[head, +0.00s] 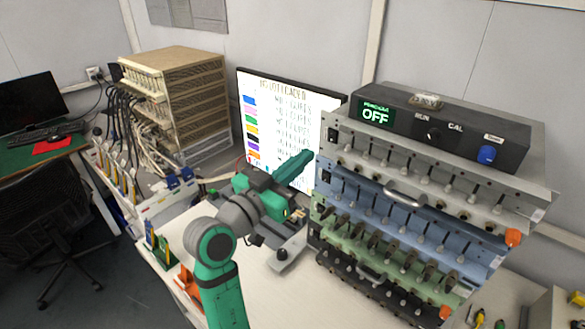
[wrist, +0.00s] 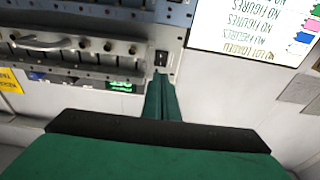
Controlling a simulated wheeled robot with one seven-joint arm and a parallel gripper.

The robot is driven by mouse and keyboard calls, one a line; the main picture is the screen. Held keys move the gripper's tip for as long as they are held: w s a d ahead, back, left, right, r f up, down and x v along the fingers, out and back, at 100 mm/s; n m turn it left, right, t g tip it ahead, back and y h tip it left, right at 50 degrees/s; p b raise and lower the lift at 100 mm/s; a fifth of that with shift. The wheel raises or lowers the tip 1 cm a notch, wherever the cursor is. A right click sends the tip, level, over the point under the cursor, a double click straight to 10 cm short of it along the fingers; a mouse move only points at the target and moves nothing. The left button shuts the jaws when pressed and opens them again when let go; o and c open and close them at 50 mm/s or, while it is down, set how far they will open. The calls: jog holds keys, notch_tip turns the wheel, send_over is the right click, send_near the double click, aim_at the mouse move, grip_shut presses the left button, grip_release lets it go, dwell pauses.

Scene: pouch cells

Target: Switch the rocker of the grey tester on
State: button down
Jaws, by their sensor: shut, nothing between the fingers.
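The grey tester (head: 350,160) is the top tester of the stack at the right in the head view. It also shows across the upper left of the wrist view (wrist: 130,75), upside down. Its rocker (wrist: 161,57) is a small black switch at the end of its front; in the head view the rocker (head: 333,135) is at the front's left end. I cannot tell its position. My gripper (head: 310,154) is shut and empty, with its green fingers pointing at that end. In the wrist view the fingertips (wrist: 161,78) appear just short of the rocker; contact is not visible.
A dark box (head: 455,130) with a green "OFF" display (head: 376,114), a knob and a blue button (head: 487,154) sits on the grey tester. Blue (head: 400,210), green and black testers are stacked below. A screen (head: 270,100) stands close behind my gripper.

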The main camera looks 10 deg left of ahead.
aim_at(331, 134)
jog(key=x, duration=0.8)
jog(key=shift+w+a, duration=0.1)
jog(key=shift+a, duration=0.1)
